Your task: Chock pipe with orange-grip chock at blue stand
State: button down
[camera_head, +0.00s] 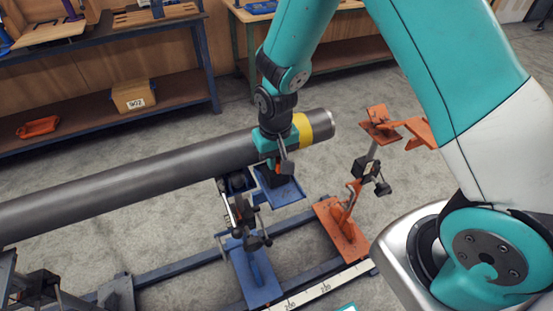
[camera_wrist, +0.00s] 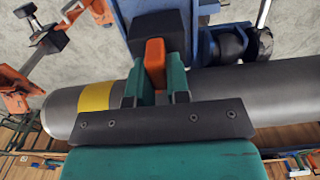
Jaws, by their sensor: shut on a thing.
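The grey pipe (camera_head: 130,183) lies across the head view, with a yellow band (camera_head: 302,130) near its right end; it also crosses the wrist view (camera_wrist: 260,92). My gripper (camera_wrist: 160,85) is shut on the orange grip (camera_wrist: 155,60) of a black chock (camera_wrist: 160,30). The chock is beside the pipe, at the blue stand's plate (camera_head: 291,194). The blue stand's head (camera_wrist: 206,45) and a black roller (camera_wrist: 230,42) show beside the chock. I cannot tell whether the chock touches the pipe or rests on the plate. In the head view my wrist hides much of it.
An orange stand (camera_head: 343,230) stands to the right, beyond the pipe's end. The stands are on a blue rail frame with a marked scale (camera_head: 322,287).

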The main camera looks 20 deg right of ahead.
jog(key=shift+w, duration=0.45)
jog(key=c, duration=1)
grip_release()
jog(key=shift+s+r+p, duration=0.25)
jog(key=shift+r+p, duration=1.15)
jog(key=shift+r, duration=0.35)
jog(key=shift+s+r+p, duration=0.2)
jog(key=shift+r+p, duration=1.2)
jog(key=shift+r, duration=0.35)
